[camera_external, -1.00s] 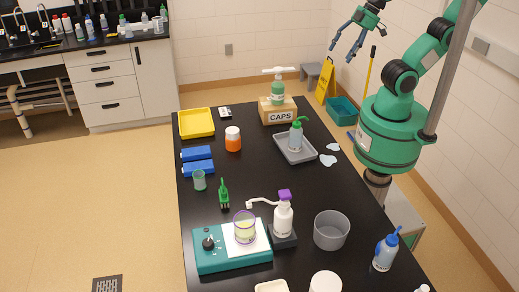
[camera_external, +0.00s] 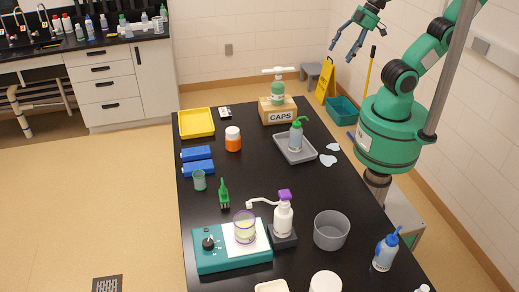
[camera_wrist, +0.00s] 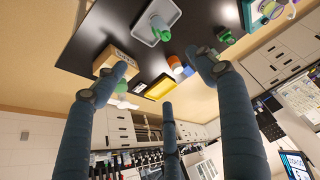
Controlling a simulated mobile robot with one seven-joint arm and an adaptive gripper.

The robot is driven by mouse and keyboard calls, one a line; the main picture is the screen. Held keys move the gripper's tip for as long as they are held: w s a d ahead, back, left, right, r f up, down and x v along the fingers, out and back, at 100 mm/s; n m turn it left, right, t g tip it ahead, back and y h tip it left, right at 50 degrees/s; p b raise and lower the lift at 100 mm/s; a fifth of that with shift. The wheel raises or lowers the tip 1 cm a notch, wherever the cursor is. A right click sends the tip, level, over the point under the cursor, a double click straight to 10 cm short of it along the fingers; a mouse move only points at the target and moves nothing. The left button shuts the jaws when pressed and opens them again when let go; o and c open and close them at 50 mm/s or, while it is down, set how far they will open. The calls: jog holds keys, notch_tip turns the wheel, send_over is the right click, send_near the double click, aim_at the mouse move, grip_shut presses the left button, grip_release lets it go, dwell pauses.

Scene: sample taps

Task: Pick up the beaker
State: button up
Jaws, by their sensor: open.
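A clear beaker (camera_external: 245,228) with a purple rim and pale yellow liquid stands upright on the white plate of a teal stirrer (camera_external: 232,248), near the front of the black bench. Part of the teal stirrer also shows at the top right of the wrist view (camera_wrist: 258,14). A smaller green-tinted cup (camera_external: 199,181) stands near the bench's left edge. My gripper (camera_external: 348,48) is open and empty, raised beyond the bench's far right side, well away from the beaker. Its three spread fingers fill much of the wrist view (camera_wrist: 162,78) with nothing between them.
A white pump bottle (camera_external: 283,218) with a purple top stands close right of the beaker, its spout reaching left. A grey tub (camera_external: 331,231), blue-capped wash bottle (camera_external: 386,253), green rack (camera_external: 224,195) and grey tray (camera_external: 294,150) are around.

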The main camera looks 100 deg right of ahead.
jog(key=shift+c, duration=0.3)
jog(key=shift+c, duration=1.3)
